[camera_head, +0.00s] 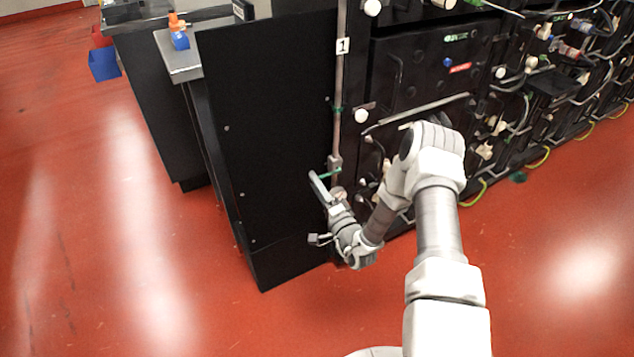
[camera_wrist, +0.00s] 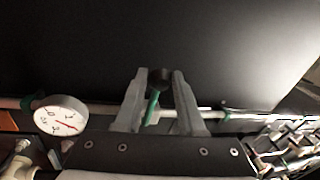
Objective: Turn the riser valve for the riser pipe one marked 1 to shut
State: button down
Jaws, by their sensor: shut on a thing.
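The riser pipe (camera_head: 338,95) runs upright along the edge of a black panel and carries a white tag marked 1 (camera_head: 342,46). Low on it sits the riser valve (camera_head: 335,162), with a green handle (camera_head: 330,173) that stands out crosswise to the pipe. My gripper (camera_head: 319,186) is at this handle. In the wrist view my gripper (camera_wrist: 159,88) has the green handle (camera_wrist: 152,107) between its fingers, and the handle lies across the pipe at a slant. The fingers partly hide the pipe and the valve body.
A round white dial gauge (camera_wrist: 61,115) is on the pipe beside my gripper. The black panel (camera_head: 270,130) stands close to the left of the pipe. Battery racks (camera_head: 425,75) with cables are to the right. The red floor (camera_head: 150,270) in front is clear.

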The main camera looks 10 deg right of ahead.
jog(key=shift+d+f+n, duration=0.15)
jog(key=shift+f+n, duration=0.15)
jog(key=shift+n, duration=0.1)
jog(key=c, duration=0.5)
grip_release()
jog(key=shift+s, duration=0.1)
jog(key=p+v, duration=0.4)
jog(key=v, duration=1.3)
jog(key=shift+s, duration=0.15)
